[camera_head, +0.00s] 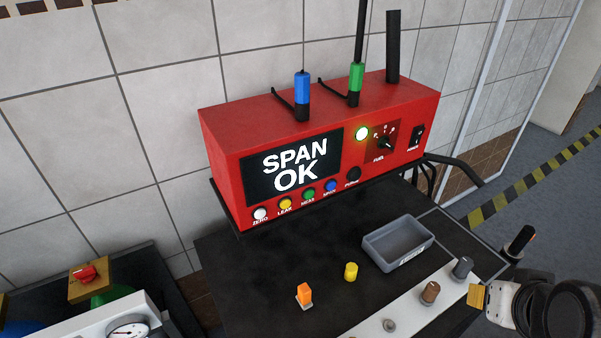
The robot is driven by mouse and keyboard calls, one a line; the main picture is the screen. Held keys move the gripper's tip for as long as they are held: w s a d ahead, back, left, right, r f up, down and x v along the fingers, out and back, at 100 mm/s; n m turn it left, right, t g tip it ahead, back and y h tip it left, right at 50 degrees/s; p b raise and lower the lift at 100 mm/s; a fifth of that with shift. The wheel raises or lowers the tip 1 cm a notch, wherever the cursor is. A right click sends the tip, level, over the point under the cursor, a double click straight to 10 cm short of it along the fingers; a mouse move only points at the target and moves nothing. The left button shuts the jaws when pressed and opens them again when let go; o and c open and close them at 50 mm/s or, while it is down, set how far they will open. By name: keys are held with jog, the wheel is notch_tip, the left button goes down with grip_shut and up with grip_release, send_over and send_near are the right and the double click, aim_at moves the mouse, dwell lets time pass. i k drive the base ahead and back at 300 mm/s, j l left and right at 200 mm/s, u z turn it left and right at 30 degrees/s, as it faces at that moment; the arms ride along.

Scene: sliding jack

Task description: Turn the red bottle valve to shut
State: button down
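The red valve (85,272) is a small red handle on a yellow block (92,288) at the lower left. The block sits above the green shoulder of a gas bottle (112,296), mostly hidden behind a white panel. My arm's white and black end (520,300) shows at the lower right, far from the valve.
A red analyser (320,150) reading "SPAN OK" stands on the black bench. A grey tray (398,243), orange piece (304,294) and yellow piece (351,271) lie before it. A pressure gauge (128,328) is at the lower left.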

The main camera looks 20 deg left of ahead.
aim_at(85, 275)
jog(key=u, duration=2.5)
jog(key=i+j+z, duration=0.15)
jog(key=j, duration=0.15)
jog(key=j+z, duration=0.1)
jog(key=j, duration=0.15)
